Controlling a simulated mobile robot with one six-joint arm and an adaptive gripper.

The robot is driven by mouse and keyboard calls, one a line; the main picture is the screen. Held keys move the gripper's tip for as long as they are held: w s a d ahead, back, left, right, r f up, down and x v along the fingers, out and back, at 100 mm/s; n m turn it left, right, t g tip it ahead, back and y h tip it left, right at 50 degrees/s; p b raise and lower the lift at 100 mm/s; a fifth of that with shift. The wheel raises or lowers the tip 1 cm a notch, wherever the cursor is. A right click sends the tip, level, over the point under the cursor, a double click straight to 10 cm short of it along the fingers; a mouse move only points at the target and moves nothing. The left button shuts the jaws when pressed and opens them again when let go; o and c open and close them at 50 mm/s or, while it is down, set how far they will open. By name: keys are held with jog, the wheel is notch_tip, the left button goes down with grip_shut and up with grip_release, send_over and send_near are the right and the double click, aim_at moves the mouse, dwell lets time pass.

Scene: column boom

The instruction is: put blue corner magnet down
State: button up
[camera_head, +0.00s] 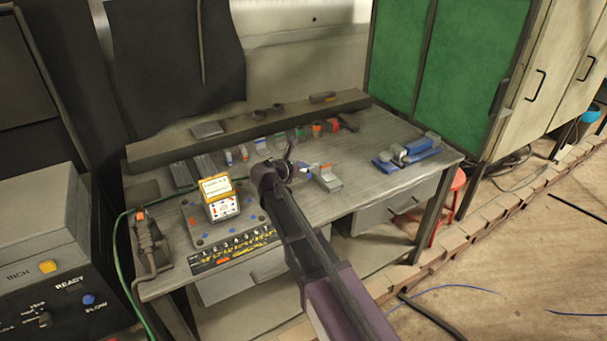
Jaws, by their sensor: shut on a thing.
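My gripper (296,165) is over the middle of the grey workbench (375,185), at the end of my arm reaching in from the lower right. It is shut on a small blue piece (304,166) that looks like the blue corner magnet. The piece is mostly hidden by the gripper and too small to make out its shape. I cannot tell whether it touches the bench top. A grey angled block (328,180) with an orange mark sits just right of the gripper.
Blue and grey blocks (408,151) lie at the bench's right end. Small coloured pieces (262,146) line the back. A white-and-yellow box (221,204) stands on a plate at left. Bare bench top lies between the angled block and the blue blocks.

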jog(key=shift+w, duration=0.1)
jog(key=shift+w+a+f, duration=0.2)
jog(key=shift+w, duration=0.55)
jog(key=shift+s+f+b, duration=0.15)
jog(key=shift+f+b, duration=1.5)
jog(key=shift+b, duration=0.2)
jog(key=shift+f, duration=0.15)
jog(key=o, duration=1.3)
jog(key=shift+r, duration=0.3)
jog(key=p+v, duration=0.4)
jog(key=v, duration=0.8)
jog(key=shift+p, duration=0.35)
jog(key=shift+f, duration=0.1)
